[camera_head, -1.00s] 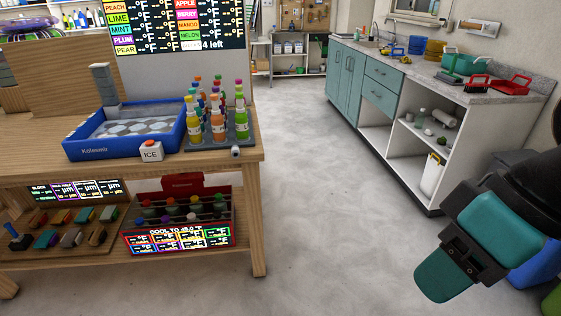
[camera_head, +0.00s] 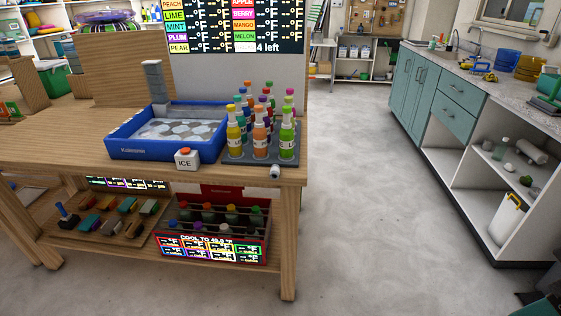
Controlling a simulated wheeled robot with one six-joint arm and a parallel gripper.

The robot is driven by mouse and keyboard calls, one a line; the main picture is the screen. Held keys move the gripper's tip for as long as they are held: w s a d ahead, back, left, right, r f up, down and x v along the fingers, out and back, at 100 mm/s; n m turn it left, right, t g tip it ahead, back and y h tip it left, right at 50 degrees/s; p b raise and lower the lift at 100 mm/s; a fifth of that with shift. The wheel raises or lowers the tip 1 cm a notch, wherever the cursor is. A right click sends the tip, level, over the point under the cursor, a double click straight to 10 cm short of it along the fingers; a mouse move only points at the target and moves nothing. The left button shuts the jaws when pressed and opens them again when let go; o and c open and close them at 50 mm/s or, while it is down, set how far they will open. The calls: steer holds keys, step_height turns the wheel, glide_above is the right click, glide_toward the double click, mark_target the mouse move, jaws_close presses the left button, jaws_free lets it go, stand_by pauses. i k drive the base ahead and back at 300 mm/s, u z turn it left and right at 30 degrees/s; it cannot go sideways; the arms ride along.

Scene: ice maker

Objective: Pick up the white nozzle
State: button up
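The white nozzle (camera_head: 275,171) is a small pale cylinder with a dark end. It lies at the front right edge of the wooden table (camera_head: 291,174), just in front of the grey bottle tray (camera_head: 288,154). Nothing touches it from above. Of my gripper, only a dark and teal sliver (camera_head: 541,304) shows at the bottom right corner, far from the nozzle. Its fingertips are out of the picture, so its opening is hidden.
A blue ice bin (camera_head: 122,149) and a white ICE button box (camera_head: 187,160) stand left of several colored bottles (camera_head: 259,137). A lower shelf holds a bottle cooler (camera_head: 213,246). Open floor (camera_head: 370,200) separates the table from the teal cabinet (camera_head: 456,110).

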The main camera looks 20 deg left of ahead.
mark_target(275, 170)
steer(key=u, duration=0.3)
steer(key=i, duration=0.75)
steer(key=u, duration=1.05)
steer(key=i, duration=0.5)
steer(key=u, duration=0.35)
